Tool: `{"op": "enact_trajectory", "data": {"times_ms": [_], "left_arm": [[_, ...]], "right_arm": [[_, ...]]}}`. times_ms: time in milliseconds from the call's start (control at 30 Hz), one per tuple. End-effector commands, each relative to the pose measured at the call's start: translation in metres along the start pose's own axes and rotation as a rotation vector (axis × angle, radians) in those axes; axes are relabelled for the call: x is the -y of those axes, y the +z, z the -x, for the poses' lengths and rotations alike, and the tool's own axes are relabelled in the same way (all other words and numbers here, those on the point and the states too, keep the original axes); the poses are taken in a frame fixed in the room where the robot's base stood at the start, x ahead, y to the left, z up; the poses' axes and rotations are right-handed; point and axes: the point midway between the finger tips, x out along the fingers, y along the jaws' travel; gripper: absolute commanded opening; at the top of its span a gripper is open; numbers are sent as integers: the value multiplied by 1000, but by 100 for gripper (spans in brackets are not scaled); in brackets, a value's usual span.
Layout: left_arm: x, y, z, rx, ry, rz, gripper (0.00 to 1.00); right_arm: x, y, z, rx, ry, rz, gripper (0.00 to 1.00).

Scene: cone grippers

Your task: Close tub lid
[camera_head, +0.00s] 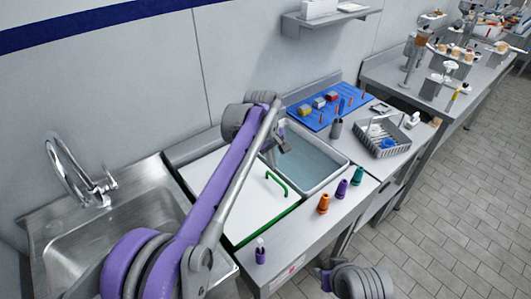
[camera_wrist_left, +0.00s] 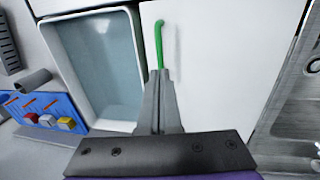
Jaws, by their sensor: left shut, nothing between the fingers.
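The tub (camera_head: 338,172) is a pale basin sunk in the counter, with its opening largely uncovered. Its lid (camera_head: 225,165) is a white panel with a green front edge, lying beside the tub on the left. A green bar handle (camera_head: 277,184) stands on the lid. My left gripper (camera_head: 284,144) is shut and empty, over the tub's left side near the lid. In the left wrist view its fingers (camera_wrist_left: 158,82) are together and overlap the handle's lower end (camera_wrist_left: 158,45); contact cannot be told. A grey part of my right arm (camera_head: 350,281) shows at the bottom; its finger state is unclear.
A steel sink (camera_head: 110,235) with a tap is at the left. Orange (camera_head: 323,203), purple (camera_head: 341,189) and teal (camera_head: 357,176) cones stand along the front edge. A blue pegboard (camera_head: 325,108) lies behind the tub and a grey basket (camera_head: 382,140) to its right.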

Motion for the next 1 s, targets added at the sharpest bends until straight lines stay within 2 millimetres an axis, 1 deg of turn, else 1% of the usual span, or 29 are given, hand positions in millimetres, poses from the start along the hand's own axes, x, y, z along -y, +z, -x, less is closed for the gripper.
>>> {"op": "enact_trajectory", "data": {"times_ms": [33,100,200,400,633,1000], "left_arm": [[-1,1,-13,2,0,-1,0],[-3,1,-24,2,0,-1,0],[-6,1,-39,2,1,-1,0],[-9,1,-59,1,3,-2,0],[-10,1,-70,2,3,-2,0],[-9,2,-74,5,1,-2,0]], "right_arm": [[0,4,-3,3,0,0,42],[0,6,-5,6,0,0,42],[0,10,-8,9,0,0,42],[0,14,-11,12,0,0,42],[0,16,-13,14,0,0,42],[0,16,-14,15,0,0,42]]}}
